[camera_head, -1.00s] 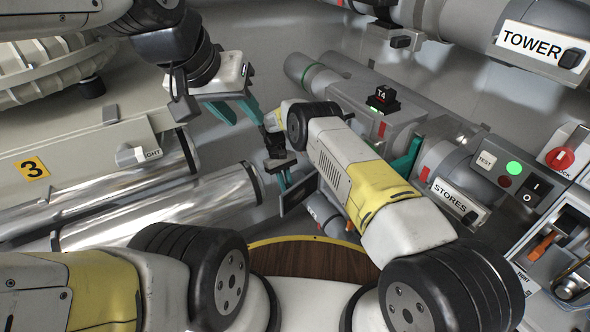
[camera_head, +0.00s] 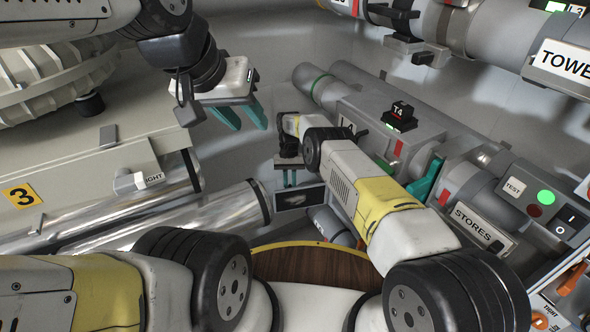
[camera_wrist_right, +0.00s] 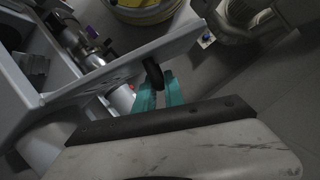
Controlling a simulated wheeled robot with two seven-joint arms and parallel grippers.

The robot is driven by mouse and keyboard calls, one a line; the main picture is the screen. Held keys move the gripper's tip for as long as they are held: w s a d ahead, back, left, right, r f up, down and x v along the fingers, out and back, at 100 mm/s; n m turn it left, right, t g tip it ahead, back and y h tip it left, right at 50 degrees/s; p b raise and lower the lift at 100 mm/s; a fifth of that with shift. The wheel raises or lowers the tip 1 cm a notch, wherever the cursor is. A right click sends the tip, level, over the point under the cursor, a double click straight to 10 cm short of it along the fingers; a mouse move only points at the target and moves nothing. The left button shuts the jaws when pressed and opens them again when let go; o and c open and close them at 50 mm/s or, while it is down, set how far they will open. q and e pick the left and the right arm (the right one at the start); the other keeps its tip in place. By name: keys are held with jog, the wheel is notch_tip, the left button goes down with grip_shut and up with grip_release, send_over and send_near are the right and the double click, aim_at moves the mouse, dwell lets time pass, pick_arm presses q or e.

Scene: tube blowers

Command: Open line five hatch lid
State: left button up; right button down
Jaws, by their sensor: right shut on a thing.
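My left gripper (camera_head: 238,115) hangs at upper centre-left in the head view, its teal fingers apart and empty. My right gripper (camera_head: 290,178) is low in the centre, beyond my right forearm, and small in that view. In the right wrist view my right gripper (camera_wrist_right: 158,92) has its teal fingers shut on a dark handle (camera_wrist_right: 153,74), beside a light grey panel (camera_wrist_right: 110,73). A dark plate with a pale marking (camera_head: 300,197) is just below the right gripper in the head view. No line five label is readable, so I cannot tell whether this handle belongs to that lid.
A grey tube unit marked T4 (camera_head: 401,112) lies right of centre. A STORES tube (camera_head: 475,190) and a switch panel (camera_head: 540,200) are at the right. Shiny pipes (camera_head: 170,215) and a bench marked 3 (camera_head: 22,196) are at the left. My right forearm crosses the middle.

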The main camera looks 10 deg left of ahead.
aim_at(289, 184)
jog(key=shift+a, duration=0.15)
jog(key=c, duration=1.5)
grip_release()
jog(key=shift+o, duration=0.2)
jog(key=shift+r, duration=0.15)
notch_tip(289, 184, up, 3)
jog(key=shift+w+r, duration=0.1)
jog(key=shift+r, duration=0.1)
jog(key=s+d+r, duration=0.1)
jog(key=s+d, duration=0.1)
jog(key=s, duration=1.4)
jog(key=shift+d, duration=0.35)
jog(key=shift+r, duration=0.1)
jog(key=shift+c, duration=0.2)
